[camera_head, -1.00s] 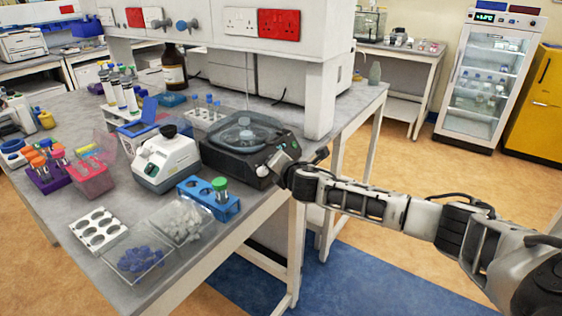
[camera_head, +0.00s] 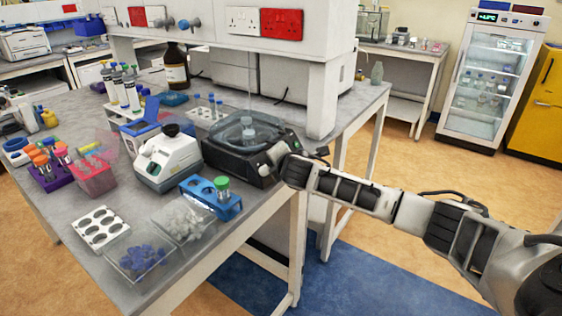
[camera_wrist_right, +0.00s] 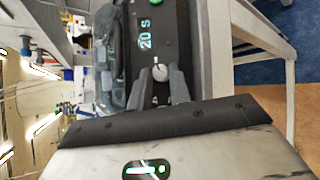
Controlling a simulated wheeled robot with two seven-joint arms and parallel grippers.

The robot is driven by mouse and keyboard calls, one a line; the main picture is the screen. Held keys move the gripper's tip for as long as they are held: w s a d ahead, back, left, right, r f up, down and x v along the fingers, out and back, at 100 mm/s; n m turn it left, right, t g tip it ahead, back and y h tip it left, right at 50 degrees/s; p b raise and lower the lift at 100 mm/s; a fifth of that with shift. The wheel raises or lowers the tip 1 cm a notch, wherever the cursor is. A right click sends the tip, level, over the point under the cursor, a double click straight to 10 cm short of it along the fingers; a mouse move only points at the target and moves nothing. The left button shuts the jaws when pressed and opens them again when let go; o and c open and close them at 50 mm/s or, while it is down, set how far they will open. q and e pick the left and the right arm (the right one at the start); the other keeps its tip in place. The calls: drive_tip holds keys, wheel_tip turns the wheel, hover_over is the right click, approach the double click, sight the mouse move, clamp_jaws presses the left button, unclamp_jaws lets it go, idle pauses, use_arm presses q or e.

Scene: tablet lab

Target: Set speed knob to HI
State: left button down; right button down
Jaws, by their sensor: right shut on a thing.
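The black centrifuge with a clear lid (camera_head: 240,143) sits at the right edge of the bench. Its front panel shows in the right wrist view with a "20 s" display (camera_wrist_right: 145,33) and a small pale knob (camera_wrist_right: 160,73). A white pointer mark shows on the knob; its scale cannot be read. My right gripper (camera_wrist_right: 161,80) is shut on the knob, with one dark finger on each side. In the head view my right gripper (camera_head: 268,162) is at the front of the centrifuge, and it hides the knob there. My left gripper is not in view.
A white vortex mixer (camera_head: 166,158) and a blue tube rack (camera_head: 222,207) with a green-capped tube stand left of the centrifuge. Clear trays of blue caps (camera_head: 138,262) and pale pieces lie at the front edge. The floor right of the bench is open.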

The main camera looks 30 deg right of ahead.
drive_tip(key=c, duration=1.3)
unclamp_jaws()
drive_tip(key=shift+d, duration=0.15)
drive_tip(key=b+v, duration=0.1)
drive_tip(key=v, duration=1.5)
drive_tip(key=s+a+f+m+g+y, duration=0.1)
drive_tip(key=s+a+f+m+y, duration=0.15)
drive_tip(key=a+f, duration=0.45)
drive_tip(key=s+a+f+m+y, duration=0.25)
drive_tip(key=a+f, duration=0.25)
drive_tip(key=f, duration=0.3)
drive_tip(key=s+a+f+m+y, duration=0.1)
drive_tip(key=s+a+f+m, duration=0.2)
drive_tip(key=s+f+m, duration=0.3)
drive_tip(key=s+a+f+m+g+y, duration=0.1)
drive_tip(key=s+a+f+m, duration=0.2)
drive_tip(key=s+f+m, duration=0.3)
drive_tip(key=s+m, duration=0.1)
drive_tip(key=s, duration=0.2)
drive_tip(key=shift+s+f, duration=0.15)
drive_tip(key=shift+f, duration=0.25)
